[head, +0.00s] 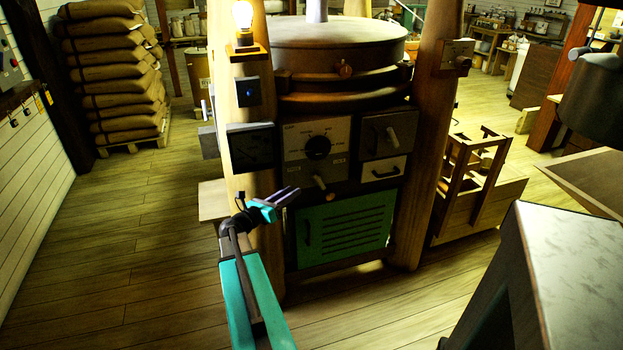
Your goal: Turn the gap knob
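A round black knob (318,148) sits in the middle of a light grey panel (296,165) on the front of the mill. Small markings surround the knob, but the lettering is too small to read surely. A pale lever (319,182) sticks out at the panel's lower edge. My gripper (293,193) is in front of the mill, below and left of the knob, and apart from it in the picture. Its grey-purple fingers point right and slightly up. Nothing shows between them, and their spacing is not clear.
A dark gauge box (250,147) is left of the panel. A box with a handle (390,134) and a small drawer (383,168) are right. A green louvred door (344,228) is below. Wooden posts (437,130) flank the mill. Stacked sacks (112,75) stand back left; floor there is clear.

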